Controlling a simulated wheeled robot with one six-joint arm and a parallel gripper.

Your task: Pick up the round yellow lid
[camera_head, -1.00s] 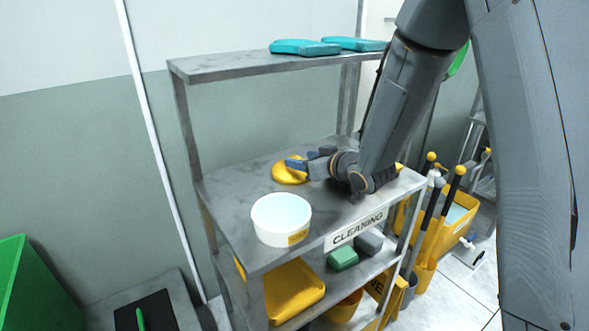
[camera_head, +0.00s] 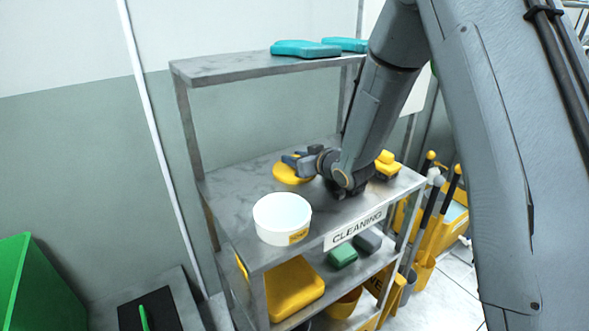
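The round yellow lid (camera_head: 291,176) lies on the middle shelf of the grey rack, behind the white tub. My gripper (camera_head: 294,159) reaches in from the right, with its blue-grey fingers over the lid's upper right part. The fingers overlap the lid in this view and hide some of it. Whether they touch it or are closed on it is too small to tell. The lid looks flat on the shelf.
A white tub (camera_head: 282,218) with a yellow label stands at the shelf's front left. A yellow object (camera_head: 387,165) is on its right side, behind my arm. Teal items (camera_head: 305,49) lie on the top shelf (camera_head: 215,68). A green block (camera_head: 342,257) sits below.

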